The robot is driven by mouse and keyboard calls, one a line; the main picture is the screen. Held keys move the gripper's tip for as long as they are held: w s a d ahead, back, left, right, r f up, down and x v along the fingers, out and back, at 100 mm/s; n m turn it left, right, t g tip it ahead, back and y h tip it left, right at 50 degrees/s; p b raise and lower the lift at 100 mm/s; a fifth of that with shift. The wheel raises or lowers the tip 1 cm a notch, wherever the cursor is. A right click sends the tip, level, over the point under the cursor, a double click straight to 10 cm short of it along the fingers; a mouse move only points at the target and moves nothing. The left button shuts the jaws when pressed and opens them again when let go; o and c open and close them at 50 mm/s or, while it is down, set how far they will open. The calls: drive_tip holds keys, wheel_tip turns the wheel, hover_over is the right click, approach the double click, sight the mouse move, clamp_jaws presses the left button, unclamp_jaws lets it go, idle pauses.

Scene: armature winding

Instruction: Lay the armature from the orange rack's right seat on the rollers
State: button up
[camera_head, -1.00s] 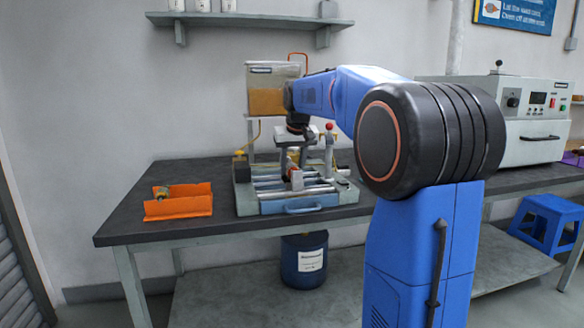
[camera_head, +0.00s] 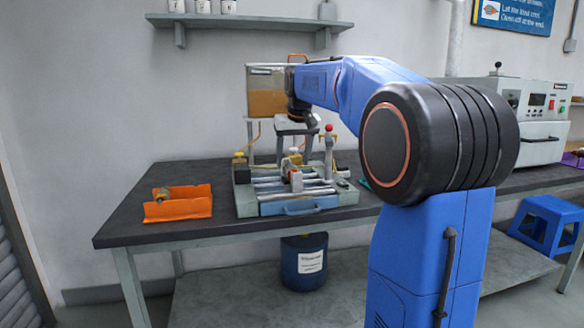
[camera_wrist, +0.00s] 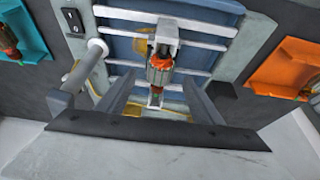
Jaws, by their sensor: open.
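The roller fixture (camera_head: 300,208) stands on the bench with light rollers across a blue bed; its bed fills the middle of the wrist view (camera_wrist: 200,60).
A teal rack (camera_wrist: 22,25) with another armature (camera_wrist: 8,42) is beside the fixture. A red-knobbed post (camera_head: 329,145) and a clear bin (camera_head: 268,100) stand close to my gripper. The bench left of the orange rack is clear.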

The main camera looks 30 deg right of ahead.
drive_tip(key=v, duration=1.2)
drive_tip(key=shift+s+r, duration=0.2)
drive_tip(key=shift+r, duration=0.15)
drive_tip(key=shift+a, duration=0.1)
drive_tip(key=s+a+f+n, duration=0.1)
drive_tip(key=s+a+f, duration=0.4)
drive_tip(key=s+f, duration=0.6)
drive_tip(key=s+a+f+n, duration=0.1)
drive_tip(key=s+a+f, duration=0.5)
drive_tip(key=s+f, duration=0.5)
drive_tip(key=s+a+f+n+y, duration=0.1)
drive_tip(key=s+a+f, duration=0.4)
drive_tip(key=s+f, duration=0.6)
wheel_tip(320, 180, down, 3)
drive_tip(key=shift+s+a+f+t, duration=0.1)
drive_tip(key=shift+s+a+t, duration=0.1)
drive_tip(key=shift+a+t, duration=0.15)
